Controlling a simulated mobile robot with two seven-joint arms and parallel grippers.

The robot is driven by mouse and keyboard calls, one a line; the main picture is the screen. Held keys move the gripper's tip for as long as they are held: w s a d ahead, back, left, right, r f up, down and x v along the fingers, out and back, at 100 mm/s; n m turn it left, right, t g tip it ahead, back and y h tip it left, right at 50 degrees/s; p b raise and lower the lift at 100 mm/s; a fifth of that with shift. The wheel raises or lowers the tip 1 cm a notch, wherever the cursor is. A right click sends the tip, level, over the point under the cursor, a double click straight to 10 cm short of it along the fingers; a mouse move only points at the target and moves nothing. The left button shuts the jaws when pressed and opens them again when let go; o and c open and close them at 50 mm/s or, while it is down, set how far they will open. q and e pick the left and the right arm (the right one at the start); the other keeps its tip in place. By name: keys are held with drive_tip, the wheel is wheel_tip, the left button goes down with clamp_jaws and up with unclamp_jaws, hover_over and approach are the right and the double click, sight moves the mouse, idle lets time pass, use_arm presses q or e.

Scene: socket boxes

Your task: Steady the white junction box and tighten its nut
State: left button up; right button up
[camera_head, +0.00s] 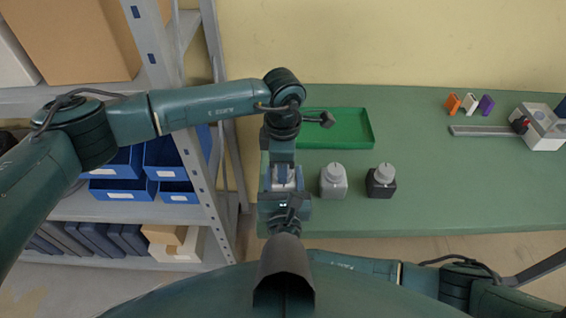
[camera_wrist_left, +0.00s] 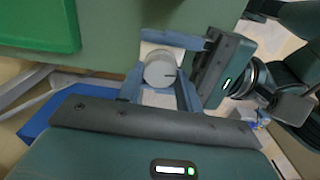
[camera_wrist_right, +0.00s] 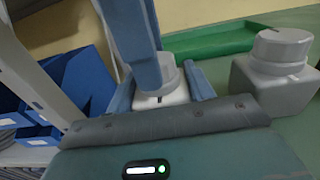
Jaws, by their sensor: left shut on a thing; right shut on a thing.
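The white junction box (camera_wrist_left: 158,98) is at the table's left end, with its round pale-grey nut (camera_wrist_left: 160,72) on top. A short dark mark shows on the nut. In the head view the box is mostly hidden by my grippers. My left gripper (camera_head: 283,174) comes from the wall side, and its blue fingers are closed around the nut in the left wrist view (camera_wrist_left: 160,88). My right gripper (camera_wrist_right: 162,98) comes from the near side and is shut on the box's sides, below the left fingers.
A grey box (camera_head: 333,187) and a black box (camera_head: 380,188), each with a grey nut, stand close to the right. A green tray (camera_head: 368,140) lies behind. Small blocks (camera_head: 469,103) and a metal bar (camera_head: 480,130) lie far right. A shelf (camera_head: 110,208) stands left.

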use_arm(q)
drive_tip(key=shift+m, duration=0.7)
drive_tip(key=o, duration=1)
use_arm(e)
drive_tip(key=o, duration=1.2)
drive_tip(key=shift+c, duration=0.2)
use_arm(q)
wheel_tip(320, 180, up, 12)
